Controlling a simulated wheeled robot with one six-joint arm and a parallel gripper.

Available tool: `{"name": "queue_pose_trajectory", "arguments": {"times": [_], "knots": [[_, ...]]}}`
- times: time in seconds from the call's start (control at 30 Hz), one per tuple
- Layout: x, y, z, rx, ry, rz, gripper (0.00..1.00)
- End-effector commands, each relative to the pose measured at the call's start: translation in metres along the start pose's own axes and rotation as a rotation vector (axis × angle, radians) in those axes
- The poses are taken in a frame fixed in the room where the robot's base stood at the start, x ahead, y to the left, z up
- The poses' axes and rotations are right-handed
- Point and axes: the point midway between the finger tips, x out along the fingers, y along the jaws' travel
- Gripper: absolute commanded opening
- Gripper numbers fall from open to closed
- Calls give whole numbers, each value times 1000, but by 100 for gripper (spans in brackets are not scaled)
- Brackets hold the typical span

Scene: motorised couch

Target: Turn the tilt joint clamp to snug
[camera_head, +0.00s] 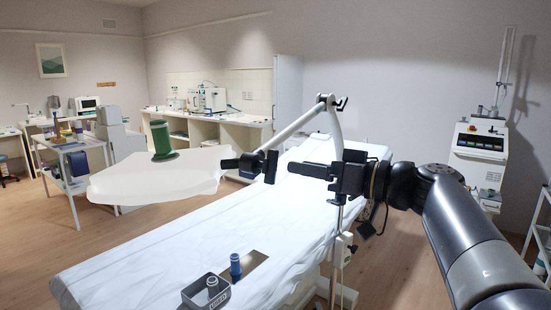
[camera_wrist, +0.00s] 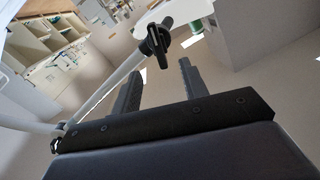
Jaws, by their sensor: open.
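The white tray (camera_head: 120,188) hangs on a jointed pale arm (camera_head: 300,122). The black tilt joint with its clamp handle (camera_head: 270,166) sits at the tray's right edge. In the wrist view, the black clamp handle (camera_wrist: 158,40) shows beyond the fingertips, roughly between them in the picture, with part of the white tray behind it. My gripper (camera_head: 297,169) is to the right of the clamp, with its fingers toward it. A gap shows between them. In the wrist view my gripper (camera_wrist: 160,68) is open, with nothing between its fingers. How tight the clamp is cannot be told.
A green cylinder (camera_head: 160,138) stands on the tray. Another black clamp (camera_head: 341,103) is at the jointed arm's elbow. The white couch (camera_head: 160,255) lies below, with a grey box (camera_head: 190,297) and a blue bottle (camera_head: 235,266) on it. A machine (camera_head: 480,150) stands right.

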Motion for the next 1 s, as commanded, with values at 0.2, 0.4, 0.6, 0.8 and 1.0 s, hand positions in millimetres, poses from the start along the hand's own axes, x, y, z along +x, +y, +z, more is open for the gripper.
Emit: {"name": "queue_pose_trajectory", "arguments": {"times": [0.2,0.4,0.6,0.8,1.0], "knots": [[41,-1,-2,2,-2,-4,42],[66,0,-1,3,-1,-2,42],[76,0,0,1,0,0,42],[76,0,0,1,0,1,42],[76,0,0,1,0,1,29]]}}
